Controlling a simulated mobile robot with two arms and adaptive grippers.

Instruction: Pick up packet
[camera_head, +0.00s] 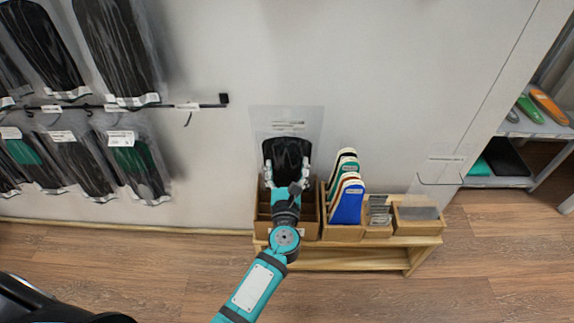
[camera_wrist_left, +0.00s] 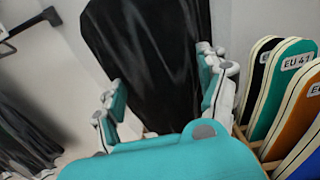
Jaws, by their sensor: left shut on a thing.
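A clear packet (camera_head: 286,122) with black insoles stands upright above the left compartment of a wooden box, in front of the wall. My left gripper (camera_head: 287,174) is shut on this packet, with one finger at each side of its black lower part. In the left wrist view the black packet (camera_wrist_left: 148,60) fills the space between the two fingers (camera_wrist_left: 163,90). The packet's lower end is hidden behind my gripper. More packets (camera_head: 119,45) with black insoles hang in rows at the left. My right gripper is not in view.
A wooden box (camera_head: 282,217) on a low bench (camera_head: 340,258) stands beneath the packet. Coloured insole templates (camera_head: 347,203) stand close at its right; they also show in the wrist view (camera_wrist_left: 284,85). A black rail (camera_head: 150,106) juts out at left. Shelves (camera_head: 500,182) stand at right.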

